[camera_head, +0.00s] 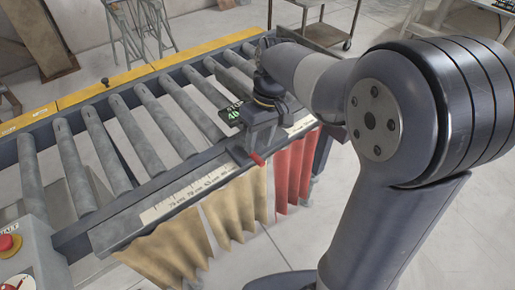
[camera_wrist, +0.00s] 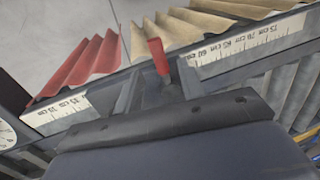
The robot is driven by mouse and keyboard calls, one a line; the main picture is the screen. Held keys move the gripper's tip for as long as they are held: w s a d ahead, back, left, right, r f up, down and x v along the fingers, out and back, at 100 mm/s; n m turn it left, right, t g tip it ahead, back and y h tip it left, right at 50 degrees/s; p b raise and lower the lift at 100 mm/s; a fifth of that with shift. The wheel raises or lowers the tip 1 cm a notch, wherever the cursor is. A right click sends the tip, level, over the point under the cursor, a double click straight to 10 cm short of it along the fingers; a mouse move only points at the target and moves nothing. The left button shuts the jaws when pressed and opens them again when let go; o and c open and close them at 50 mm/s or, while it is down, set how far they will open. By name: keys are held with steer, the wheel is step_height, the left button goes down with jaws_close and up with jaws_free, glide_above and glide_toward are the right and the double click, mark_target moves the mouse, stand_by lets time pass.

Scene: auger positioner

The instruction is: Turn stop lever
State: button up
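The stop lever has a red handle (camera_head: 256,158) that sticks out from the front of the stop carriage (camera_head: 262,133), over the ruler rail. In the wrist view the red handle (camera_wrist: 158,56) stands above the carriage's dark bracket, between the two ruler strips. A small dark display with green figures (camera_head: 235,114) sits on the carriage's left side. My gripper (camera_head: 268,92) is above and behind the carriage, at the end of my arm. Its fingers are not clearly seen, so I cannot tell whether they are open or touch anything. The red handle looks free of my gripper.
A roller conveyor (camera_head: 145,115) runs behind the rail, with a yellow edge (camera_head: 125,77) at its far side. A ruler strip (camera_head: 188,192) lines the front. Tan (camera_head: 237,205) and red curtains (camera_head: 294,170) hang below. A red button (camera_head: 6,243) is at lower left.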

mark_target(256, 155)
steer(key=shift+s+a+f, duration=0.1)
steer(key=shift+a+f, duration=0.05)
steer(key=shift+f, duration=0.7)
steer(key=shift+s+a+f, duration=0.1)
steer(key=shift+a+f, duration=0.05)
steer(key=shift+f, duration=0.7)
jaws_close()
